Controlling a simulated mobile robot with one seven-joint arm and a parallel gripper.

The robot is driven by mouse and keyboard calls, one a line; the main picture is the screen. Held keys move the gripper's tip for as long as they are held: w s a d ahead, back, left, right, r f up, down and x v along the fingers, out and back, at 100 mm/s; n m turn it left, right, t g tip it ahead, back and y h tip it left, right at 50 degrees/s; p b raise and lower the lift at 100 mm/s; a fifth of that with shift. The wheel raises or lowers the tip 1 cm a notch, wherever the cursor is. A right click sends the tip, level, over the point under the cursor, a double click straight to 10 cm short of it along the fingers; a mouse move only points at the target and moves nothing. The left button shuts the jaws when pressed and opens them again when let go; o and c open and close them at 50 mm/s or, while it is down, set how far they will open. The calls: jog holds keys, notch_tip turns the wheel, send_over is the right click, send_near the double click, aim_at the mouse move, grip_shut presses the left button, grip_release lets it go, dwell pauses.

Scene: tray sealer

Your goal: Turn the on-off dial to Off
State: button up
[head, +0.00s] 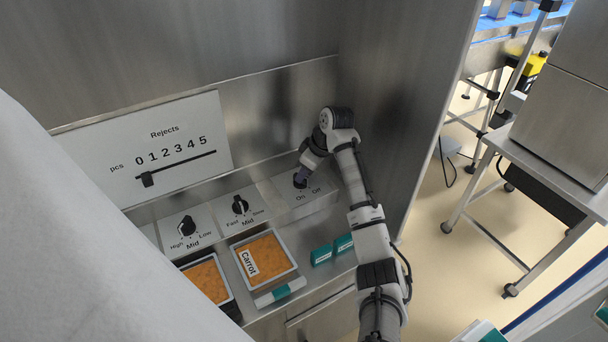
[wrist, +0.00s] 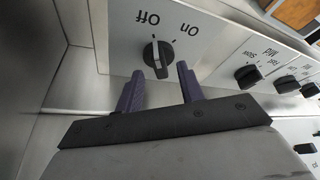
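The on-off dial (wrist: 158,57) is a round black knob with a pale ridge, on a light label plate (wrist: 118,45) marked On and Off. The wrist view shows the plate upside down, with Off at left and On at right. The ridge runs nearly upright there, its upper end close to the Off mark; I cannot tell the exact setting. My gripper (wrist: 160,84) is open, its two purple fingers spread on either side of the dial's near edge, with nothing held. In the head view my gripper (head: 302,177) is at the dial and partly hides it.
Other dials, a speed dial (head: 240,205) and a High-Low dial (head: 187,226), sit to the left. A Rejects slider panel (head: 150,145) is above them. A carrot tray (head: 233,248) and teal-and-white packs (head: 321,255) lie below. A metal side wall (head: 405,110) closes the right.

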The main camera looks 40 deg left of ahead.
jog(key=b+v, duration=0.2)
jog(key=v, duration=0.9)
jog(key=shift+r, duration=0.4)
jog(key=shift+f, duration=0.1)
